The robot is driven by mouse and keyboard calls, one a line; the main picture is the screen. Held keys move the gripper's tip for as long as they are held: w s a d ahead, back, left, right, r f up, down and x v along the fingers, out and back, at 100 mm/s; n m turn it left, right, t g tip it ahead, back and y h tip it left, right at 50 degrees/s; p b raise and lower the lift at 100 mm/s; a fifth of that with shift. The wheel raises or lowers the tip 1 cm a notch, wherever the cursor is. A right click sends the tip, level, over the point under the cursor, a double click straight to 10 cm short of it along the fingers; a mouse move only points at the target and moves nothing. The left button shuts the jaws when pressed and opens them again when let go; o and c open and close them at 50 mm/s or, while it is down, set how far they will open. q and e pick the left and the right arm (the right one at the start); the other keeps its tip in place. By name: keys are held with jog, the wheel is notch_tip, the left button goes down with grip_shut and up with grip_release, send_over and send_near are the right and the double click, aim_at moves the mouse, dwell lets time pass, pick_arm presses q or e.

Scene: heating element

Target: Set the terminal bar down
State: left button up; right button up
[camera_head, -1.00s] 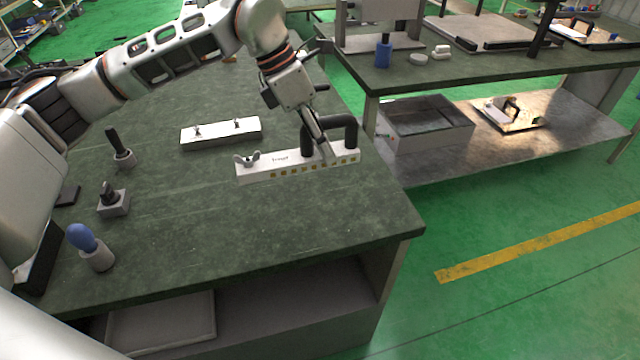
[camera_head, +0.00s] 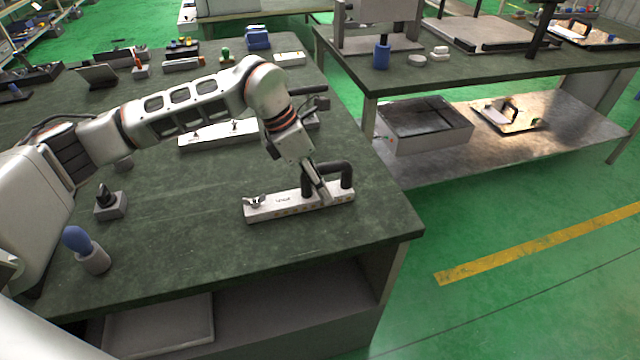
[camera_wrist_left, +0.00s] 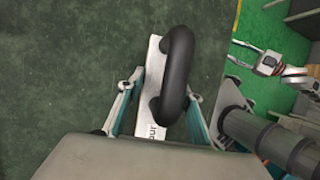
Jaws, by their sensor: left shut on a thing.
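The terminal bar (camera_head: 273,209) is a long white bar with a wing nut at its left end and a black arched handle (camera_head: 342,167) toward its right end. It lies low at the table's right front part; whether its underside touches the tabletop is hard to tell. My left gripper (camera_head: 322,196) is shut on the bar beside the handle. In the left wrist view the bar (camera_wrist_left: 152,75) runs between the fingers, with the handle (camera_wrist_left: 178,70) above it. What looks like my right gripper (camera_wrist_left: 262,62) shows small at the right of that view, away from the bar.
A second white bar (camera_head: 210,138) lies behind, partly hidden by my arm. A blue-topped knob (camera_head: 88,248) and a black-handled block (camera_head: 111,203) stand at left. The green tabletop (camera_head: 190,245) is clear in front of the bar. A metal box (camera_head: 430,130) sits on a shelf at right.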

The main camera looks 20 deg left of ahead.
pick_arm(q)
jog(key=o, duration=1.3)
jog(key=shift+r, duration=0.1)
jog(key=v, duration=1.1)
jog(key=shift+r, duration=0.45)
jog(key=shift+s+a, duration=0.1)
jog(key=shift+a, duration=0.05)
